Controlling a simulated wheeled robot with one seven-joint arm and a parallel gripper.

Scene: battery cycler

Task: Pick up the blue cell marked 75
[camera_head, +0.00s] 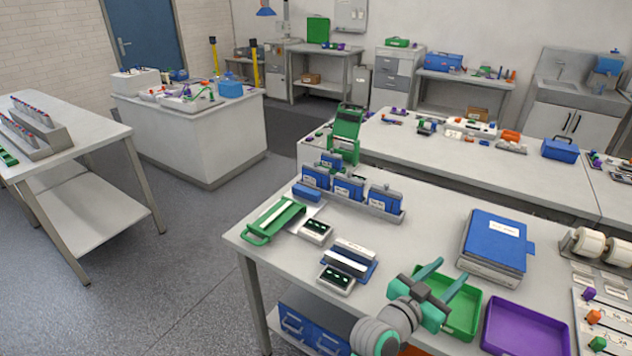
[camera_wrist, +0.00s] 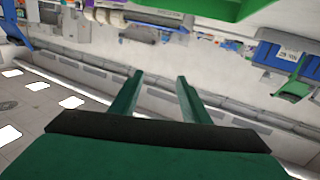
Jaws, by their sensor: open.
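Several blue cells with white labels stand in a row in a grey rack (camera_head: 378,212) near the back left of the near table in the head view. They include a left cell (camera_head: 315,177), a middle cell (camera_head: 349,188) and a right cell (camera_head: 384,200). The labels are too small to read, so I cannot tell which is marked 75. My gripper (camera_head: 446,274) is open and empty above the table, in front and to the right of the rack, near the green tray. In the wrist view its two green fingers (camera_wrist: 159,82) are apart with nothing between them.
A green tray (camera_head: 474,322) and a purple tray (camera_head: 562,335) lie at the front right. A blue-topped box (camera_head: 494,240) stands behind them. A green-handled tool (camera_head: 272,220) and small display devices (camera_head: 337,279) sit at the left. Bare tabletop lies between rack and blue-topped box.

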